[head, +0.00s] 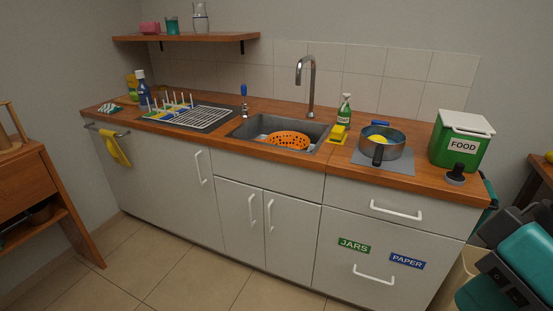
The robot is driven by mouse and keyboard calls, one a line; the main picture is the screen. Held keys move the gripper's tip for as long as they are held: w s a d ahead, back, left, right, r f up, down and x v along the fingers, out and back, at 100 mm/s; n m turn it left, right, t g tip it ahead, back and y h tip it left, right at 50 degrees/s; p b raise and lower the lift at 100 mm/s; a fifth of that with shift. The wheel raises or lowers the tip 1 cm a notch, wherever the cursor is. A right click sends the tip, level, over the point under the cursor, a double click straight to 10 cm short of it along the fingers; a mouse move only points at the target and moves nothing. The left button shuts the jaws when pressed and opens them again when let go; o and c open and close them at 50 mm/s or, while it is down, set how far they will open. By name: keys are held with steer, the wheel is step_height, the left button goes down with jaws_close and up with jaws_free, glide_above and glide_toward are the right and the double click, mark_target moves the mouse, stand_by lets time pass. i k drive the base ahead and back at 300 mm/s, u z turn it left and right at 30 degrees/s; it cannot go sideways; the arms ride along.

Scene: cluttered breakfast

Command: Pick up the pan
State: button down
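Teal and dark grey parts of my arm fill the lower right corner, well apart from the pan. My gripper's fingertips do not show.
A green FOOD bin (457,150) stands right of the pan, with a black knobbed object (456,174) before it. A green bottle (344,108) and yellow item (338,134) stand to its left. The sink (255,127) holds an orange colander (287,140). Open floor lies before the cabinets.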

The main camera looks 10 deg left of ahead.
mark_target(392, 150)
steer(key=u, duration=0.7)
steer(key=i, duration=1.05)
steer(key=z, duration=0.1)
